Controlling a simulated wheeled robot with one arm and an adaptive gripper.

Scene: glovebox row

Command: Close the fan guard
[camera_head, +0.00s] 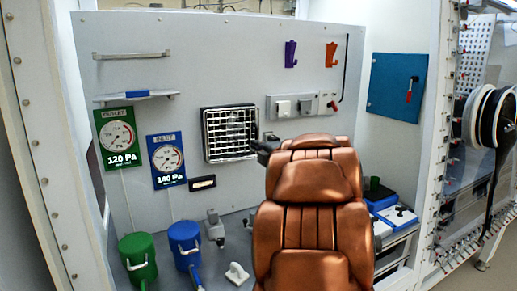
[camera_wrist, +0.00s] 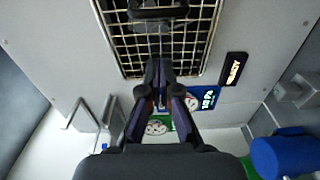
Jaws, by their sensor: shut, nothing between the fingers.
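The fan guard (camera_head: 230,132) is a pale wire grille over a dark square opening on the back wall. It fills the top middle of the wrist view (camera_wrist: 124,42), with a dark bar-shaped handle (camera_wrist: 158,11) across it. From these views I cannot tell whether it stands slightly ajar or lies flush. My gripper (camera_wrist: 160,68) is shut and empty, with its fingertips over the guard's lower edge in the wrist view. In the head view my copper arm hides most of the gripper; a dark part of it shows just right of the guard.
A green gauge panel (camera_head: 118,137) and a blue gauge panel (camera_head: 167,161) hang left of the guard. A READY sign (camera_wrist: 233,69) is beside it. A switch strip (camera_head: 303,104) is to the right. Green (camera_head: 139,258) and blue (camera_head: 186,243) canisters stand below.

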